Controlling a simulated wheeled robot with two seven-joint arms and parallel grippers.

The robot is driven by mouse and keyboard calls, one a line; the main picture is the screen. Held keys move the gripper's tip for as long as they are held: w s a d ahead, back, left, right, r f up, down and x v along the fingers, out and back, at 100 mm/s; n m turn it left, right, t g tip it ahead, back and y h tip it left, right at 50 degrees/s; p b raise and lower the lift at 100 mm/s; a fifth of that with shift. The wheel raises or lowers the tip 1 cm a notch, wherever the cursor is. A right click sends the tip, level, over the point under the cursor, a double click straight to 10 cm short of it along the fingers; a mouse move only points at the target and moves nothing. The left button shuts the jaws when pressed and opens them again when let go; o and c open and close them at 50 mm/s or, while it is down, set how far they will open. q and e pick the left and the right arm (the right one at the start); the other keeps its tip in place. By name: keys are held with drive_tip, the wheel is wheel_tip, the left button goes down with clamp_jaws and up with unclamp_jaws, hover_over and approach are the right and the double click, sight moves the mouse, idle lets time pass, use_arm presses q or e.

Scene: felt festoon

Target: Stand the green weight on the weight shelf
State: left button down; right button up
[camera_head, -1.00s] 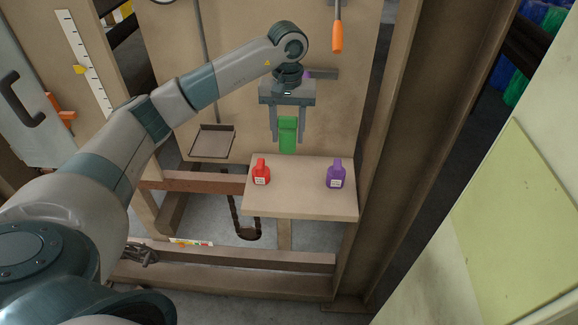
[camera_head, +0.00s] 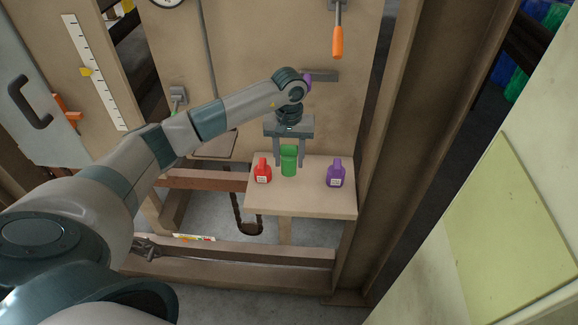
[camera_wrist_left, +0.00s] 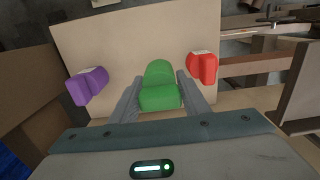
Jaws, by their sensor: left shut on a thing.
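The green weight (camera_head: 289,163) is held upright between the fingers of my left gripper (camera_head: 289,157), which is shut on it. It is over the weight shelf (camera_head: 300,203), between the red weight and the purple weight, nearer the red one. I cannot tell whether its base touches the shelf. In the left wrist view the green weight (camera_wrist_left: 160,88) lies between the two fingers, with the shelf (camera_wrist_left: 120,50) behind it. My right gripper is not in view.
The red weight (camera_head: 262,172) stands on the shelf's left and the purple weight (camera_head: 335,174) on its right. The shelf's front is bare. Behind is an upright board with an orange-handled tool (camera_head: 337,40). A tray (camera_head: 217,146) is partly behind my arm.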

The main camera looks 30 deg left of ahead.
sight(289, 166)
use_arm(q)
drive_tip(key=shift+f+p, duration=0.7)
drive_tip(key=shift+f, duration=1.1)
drive_tip(key=shift+f, duration=0.2)
drive_tip(key=c, duration=1)
unclamp_jaws()
drive_tip(key=shift+r, duration=0.25)
